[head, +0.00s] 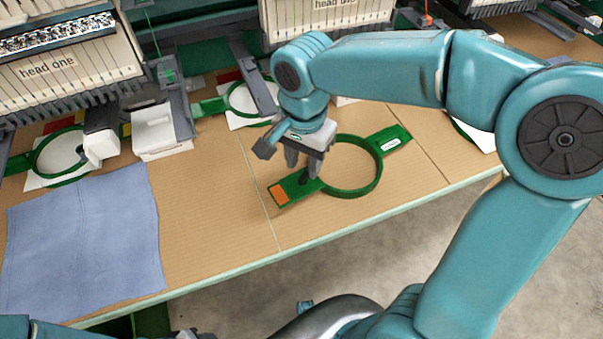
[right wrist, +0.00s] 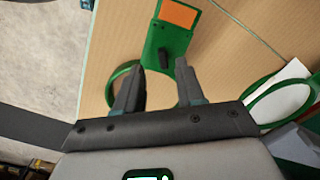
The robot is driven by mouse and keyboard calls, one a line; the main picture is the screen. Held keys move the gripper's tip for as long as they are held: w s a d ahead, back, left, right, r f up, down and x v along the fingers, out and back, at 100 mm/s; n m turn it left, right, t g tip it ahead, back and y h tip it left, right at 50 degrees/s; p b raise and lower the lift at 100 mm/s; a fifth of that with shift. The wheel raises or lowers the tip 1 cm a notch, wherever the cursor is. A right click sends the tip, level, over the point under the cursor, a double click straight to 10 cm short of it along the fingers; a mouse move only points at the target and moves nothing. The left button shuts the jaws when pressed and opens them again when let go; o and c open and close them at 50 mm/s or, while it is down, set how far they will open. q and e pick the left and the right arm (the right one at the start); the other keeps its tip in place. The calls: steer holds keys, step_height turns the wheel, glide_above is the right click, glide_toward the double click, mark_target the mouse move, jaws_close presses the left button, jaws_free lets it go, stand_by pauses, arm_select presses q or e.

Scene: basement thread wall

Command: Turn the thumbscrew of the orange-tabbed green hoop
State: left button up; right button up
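The green hoop (head: 378,170) lies on the tan table near its front edge. Its orange tab (head: 279,194) points to the left and a labelled green arm is on the far right side. The dark thumbscrew (right wrist: 165,58) stands on the green bracket beside the orange patch (right wrist: 178,14) in the right wrist view. My right gripper (head: 305,172) is above this bracket, pointing down. Its two fingers (right wrist: 158,72) are apart, with the thumbscrew just beyond the gap between their tips. The fingers partly hide the hoop in the right wrist view. My left gripper is not in view.
A blue cloth (head: 85,240) lies at the left of the table. Other green hoops (head: 45,172) with white fabric sit under the embroidery heads (head: 65,75) behind. The table's front edge (head: 340,228) runs close by. Bare table lies between the cloth and the hoop.

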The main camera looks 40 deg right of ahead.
mark_target(304, 178)
steer(key=shift+w+f, duration=0.15)
steer(key=shift+f, duration=1.95)
steer(key=shift+a, duration=0.1)
jaws_close()
steer(key=shift+n, duration=0.3)
steer(key=n, duration=0.3)
steer(key=shift+n, duration=0.4)
steer(key=shift+d+n+p, duration=0.2)
steer(key=shift+n+p, duration=0.1)
steer(key=shift+n, duration=1.5)
